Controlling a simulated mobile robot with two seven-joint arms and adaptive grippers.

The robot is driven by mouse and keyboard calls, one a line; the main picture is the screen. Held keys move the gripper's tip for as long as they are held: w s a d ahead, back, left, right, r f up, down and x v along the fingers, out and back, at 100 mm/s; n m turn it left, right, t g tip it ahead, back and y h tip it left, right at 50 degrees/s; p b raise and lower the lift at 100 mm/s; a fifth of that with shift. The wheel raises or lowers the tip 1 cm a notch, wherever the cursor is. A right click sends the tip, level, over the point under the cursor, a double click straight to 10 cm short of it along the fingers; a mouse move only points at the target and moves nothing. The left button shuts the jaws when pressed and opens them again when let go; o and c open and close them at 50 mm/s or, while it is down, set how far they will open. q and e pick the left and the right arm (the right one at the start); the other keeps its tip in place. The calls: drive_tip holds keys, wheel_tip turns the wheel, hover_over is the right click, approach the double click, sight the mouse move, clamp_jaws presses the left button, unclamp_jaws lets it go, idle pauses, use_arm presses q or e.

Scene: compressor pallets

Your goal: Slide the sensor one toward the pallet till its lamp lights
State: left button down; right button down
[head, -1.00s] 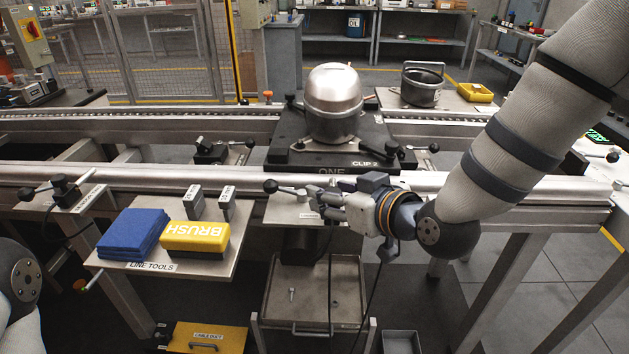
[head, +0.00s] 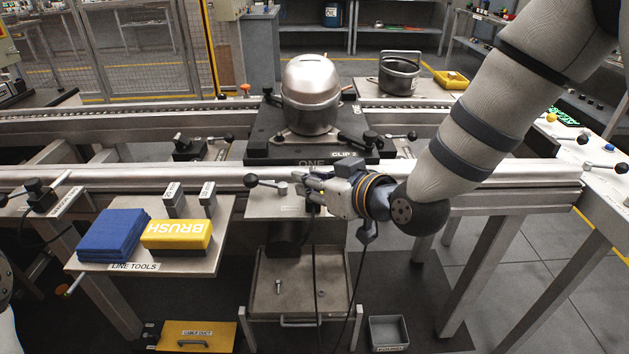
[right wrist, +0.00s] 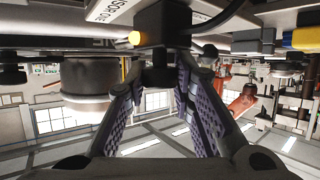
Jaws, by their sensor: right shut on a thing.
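The pallet labelled ONE (head: 262,150) sits on the conveyor in the head view, with a silver compressor (head: 311,95) on it. My right gripper (head: 312,187) is at the front rail, just in front of the pallet, shut on the sensor. Its hand mostly hides the sensor in the head view. In the upside-down right wrist view, the dark sensor block (right wrist: 163,35) is between the fingers, by a partly readable sensor label (right wrist: 115,10). A small amber lamp (right wrist: 134,37) shows on it; I cannot tell surely whether it glows. My left gripper is out of view.
A black-knobbed lever (head: 252,180) is left of the right gripper. A cable hangs below the right hand. A tray (head: 300,285) is underneath.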

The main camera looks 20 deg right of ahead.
drive_tip(key=c, duration=1.3)
unclamp_jaws()
drive_tip(key=shift+f, duration=0.1)
drive_tip(key=shift+c, duration=0.2)
drive_tip(key=v, duration=0.7)
drive_tip(key=shift+s, duration=0.2)
drive_tip(key=s+d+f+m+g+h, duration=0.1)
drive_tip(key=s+f+g, duration=0.2)
drive_tip(key=s+f, duration=0.45)
drive_tip(key=s+d+f+m+g+h, duration=0.1)
drive_tip(key=s+f+g, duration=0.35)
drive_tip(key=f, duration=0.65)
drive_tip(key=s+d+f+m+g+h, duration=0.1)
drive_tip(key=s+f+g, duration=0.3)
drive_tip(key=s, duration=0.9)
drive_tip(key=s+d+f+m+g+h, duration=0.1)
drive_tip(key=s+f, duration=0.5)
drive_tip(key=s, duration=0.7)
drive_tip(key=d+g, duration=0.1)
drive_tip(key=g, duration=0.1)
drive_tip(key=shift+s+d+f+g+h+p, duration=0.15)
drive_tip(key=shift+s+f+g+h+p, duration=0.15)
drive_tip(key=shift+g+p, duration=0.1)
